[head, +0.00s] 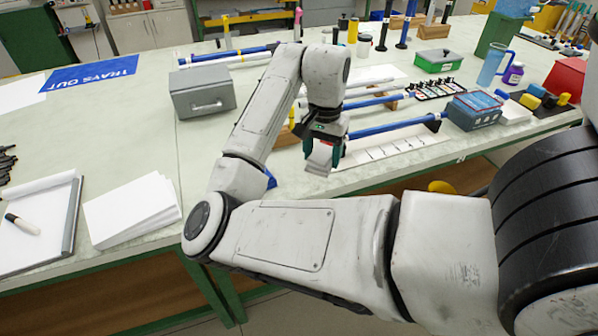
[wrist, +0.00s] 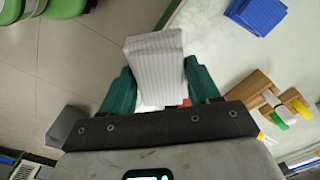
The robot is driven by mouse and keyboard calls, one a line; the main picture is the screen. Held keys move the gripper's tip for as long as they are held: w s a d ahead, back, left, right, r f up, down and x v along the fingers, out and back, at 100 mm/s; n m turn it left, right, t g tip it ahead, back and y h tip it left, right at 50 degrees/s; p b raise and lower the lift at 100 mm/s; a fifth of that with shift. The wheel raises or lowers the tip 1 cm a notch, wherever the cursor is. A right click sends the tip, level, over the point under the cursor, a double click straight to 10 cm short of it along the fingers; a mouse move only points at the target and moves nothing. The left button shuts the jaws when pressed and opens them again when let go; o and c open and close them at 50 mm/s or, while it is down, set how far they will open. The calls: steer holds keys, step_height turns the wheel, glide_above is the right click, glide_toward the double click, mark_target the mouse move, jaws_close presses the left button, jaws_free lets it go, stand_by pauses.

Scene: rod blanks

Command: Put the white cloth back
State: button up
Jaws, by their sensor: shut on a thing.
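My gripper (head: 322,152) is over the front part of the bench in the head view. In the wrist view my gripper (wrist: 160,84) has its teal fingers shut on the white cloth (wrist: 155,65), a folded pad with thin grey stripes. The cloth sticks out beyond the fingertips. In the head view the white cloth (head: 318,162) shows as a small pale piece below the gripper. A blue folded item (head: 271,178) lies on the bench, mostly hidden by my arm; a blue folded item (wrist: 256,14) also shows in the wrist view.
The wooden block with coloured pieces (wrist: 275,103) is right of the gripper. Blue rods (head: 385,133) and a marked white sheet (head: 390,150) lie to the right. A grey box (head: 202,92) stands left. The bench edge and floor (wrist: 60,70) are close by.

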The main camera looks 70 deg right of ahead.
steer(key=b, duration=0.2)
glide_above(301, 176)
step_height(301, 176, down, 7)
steer(key=shift+f, duration=1.75)
steer(key=shift+f, duration=0.1)
steer(key=o, duration=1)
step_height(301, 176, up, 12)
steer(key=p, duration=0.1)
